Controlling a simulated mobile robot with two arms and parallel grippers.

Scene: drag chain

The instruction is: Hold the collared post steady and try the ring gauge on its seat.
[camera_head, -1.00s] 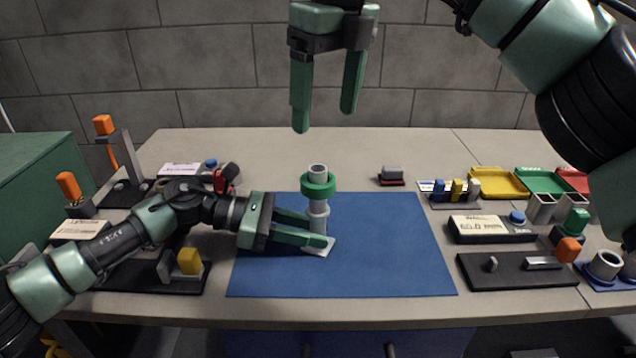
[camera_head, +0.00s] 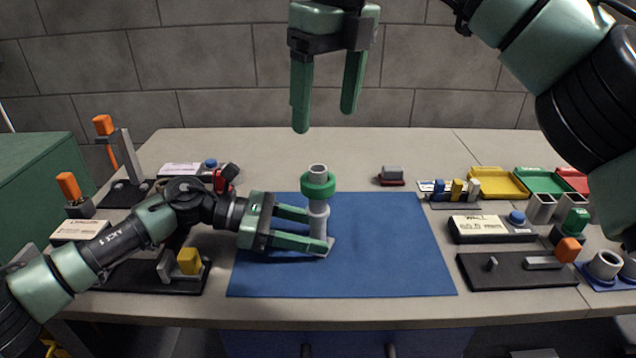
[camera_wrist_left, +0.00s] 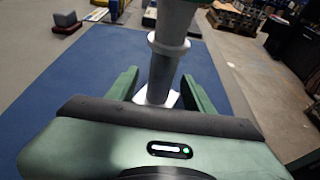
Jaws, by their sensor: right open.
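The grey collared post (camera_head: 318,225) stands upright on a pale square foot on the blue mat (camera_head: 390,245). The green ring gauge (camera_head: 318,188) sits around its upper part, with the post's top showing through. My left gripper (camera_head: 312,228) is low at the post, a finger on either side. In the left wrist view, the post (camera_wrist_left: 163,75) stands between the fingers with visible gaps, so they look open and apart from it. My right gripper (camera_head: 327,122) is open and empty, high above the ring. The ring's underside contact is hidden.
Black fixtures with a yellow block (camera_head: 189,261) stand left of the mat. A dark plate (camera_head: 515,270) and several small parts lie on the right. Yellow (camera_head: 497,182) and green (camera_head: 543,180) trays stand at the back right. The mat right of the post is clear.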

